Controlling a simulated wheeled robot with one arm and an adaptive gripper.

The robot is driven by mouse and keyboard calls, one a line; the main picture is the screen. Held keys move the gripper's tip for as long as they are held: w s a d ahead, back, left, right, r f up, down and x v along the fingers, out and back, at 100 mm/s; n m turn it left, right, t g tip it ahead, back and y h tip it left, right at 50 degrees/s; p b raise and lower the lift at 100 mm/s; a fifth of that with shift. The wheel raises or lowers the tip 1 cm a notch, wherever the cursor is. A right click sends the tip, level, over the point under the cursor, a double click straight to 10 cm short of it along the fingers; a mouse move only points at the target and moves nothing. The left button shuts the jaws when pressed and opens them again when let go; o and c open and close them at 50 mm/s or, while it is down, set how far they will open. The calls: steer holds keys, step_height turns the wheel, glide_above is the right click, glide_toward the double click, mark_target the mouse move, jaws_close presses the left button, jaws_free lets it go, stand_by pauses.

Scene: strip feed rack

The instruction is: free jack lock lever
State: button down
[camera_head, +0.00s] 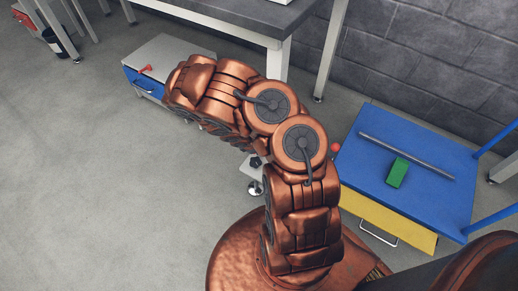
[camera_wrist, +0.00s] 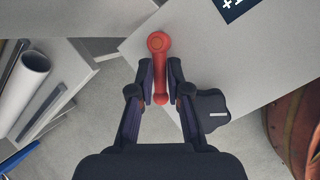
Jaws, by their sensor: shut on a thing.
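The lock lever (camera_wrist: 158,68) is a red bar with a round boss at its far end, in the wrist view. It lies over a light grey surface (camera_wrist: 195,45). My gripper (camera_wrist: 160,92) has its two dark fingers on either side of the lever's near end and is shut on it. In the head view my copper arm hides the gripper and the lever it holds.
A black part (camera_wrist: 208,110) sits just right of the fingers. In the head view, a blue-topped cart (camera_head: 440,150) carries a green block (camera_head: 397,172) and a rod (camera_head: 405,157). A grey cabinet (camera_head: 175,52) stands behind my arm. Floor at left is clear.

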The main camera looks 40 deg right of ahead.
steer(key=shift+s, duration=0.1)
steer(key=c, duration=1.4)
jaws_free()
steer(key=shift+r, duration=0.1)
steer(key=shift+a+r, duration=0.25)
steer(key=shift+r, duration=0.35)
steer(key=v, duration=1)
steer(key=shift+r, duration=0.2)
steer(key=shift+a, duration=0.15)
